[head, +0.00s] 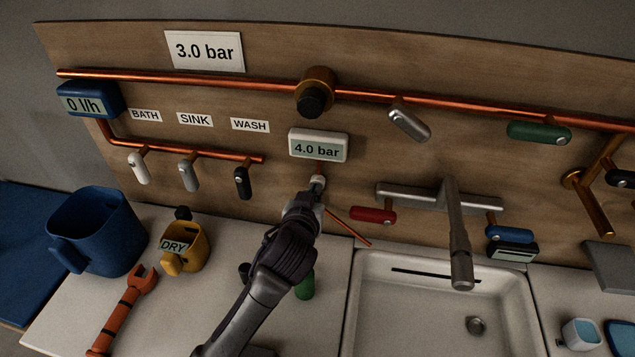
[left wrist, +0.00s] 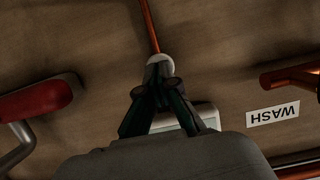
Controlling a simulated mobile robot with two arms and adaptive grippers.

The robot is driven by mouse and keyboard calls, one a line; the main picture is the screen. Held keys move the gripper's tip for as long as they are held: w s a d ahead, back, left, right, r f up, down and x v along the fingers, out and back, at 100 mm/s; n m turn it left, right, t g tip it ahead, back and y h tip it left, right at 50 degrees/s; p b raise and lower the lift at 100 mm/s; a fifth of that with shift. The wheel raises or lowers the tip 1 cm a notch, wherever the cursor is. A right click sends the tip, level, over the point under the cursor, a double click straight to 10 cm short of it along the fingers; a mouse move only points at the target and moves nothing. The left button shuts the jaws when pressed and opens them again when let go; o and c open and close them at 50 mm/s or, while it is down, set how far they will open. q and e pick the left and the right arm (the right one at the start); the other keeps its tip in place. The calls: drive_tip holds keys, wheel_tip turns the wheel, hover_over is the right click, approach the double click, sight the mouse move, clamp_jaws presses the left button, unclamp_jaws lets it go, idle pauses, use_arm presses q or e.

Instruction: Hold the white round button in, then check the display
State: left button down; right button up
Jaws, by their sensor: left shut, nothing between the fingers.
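The white display (head: 318,146) on the wooden board reads "4.0 bar". It shows partly behind my gripper in the left wrist view (left wrist: 205,112). The white round button (left wrist: 160,60) sits on the board at a thin copper pipe, just below the display. In the head view only a bit of the button (head: 318,178) shows at my fingertips. My left gripper (head: 317,187) is shut and empty, with its fingertips (left wrist: 159,70) at the button, overlapping its face. They appear to touch it; how far it is pressed in I cannot tell. My right gripper is not in view.
A red lever (head: 373,215) is close to the right of my left gripper. A black lever (head: 242,182) hangs to its left. The tap (head: 457,235) and sink (head: 375,300) are at the right. A yellow jug (head: 187,243) and green object (head: 305,287) stand on the counter.

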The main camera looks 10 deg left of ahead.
use_arm(q)
drive_tip(key=shift+w, duration=0.35)
idle(0.3)
drive_tip(key=shift+w, duration=0.35)
drive_tip(key=shift+s, duration=0.1)
idle(2.2)
drive_tip(key=s+p, duration=0.1)
drive_tip(key=s, duration=0.4)
drive_tip(key=shift+s, duration=0.4)
drive_tip(key=v, duration=1.2)
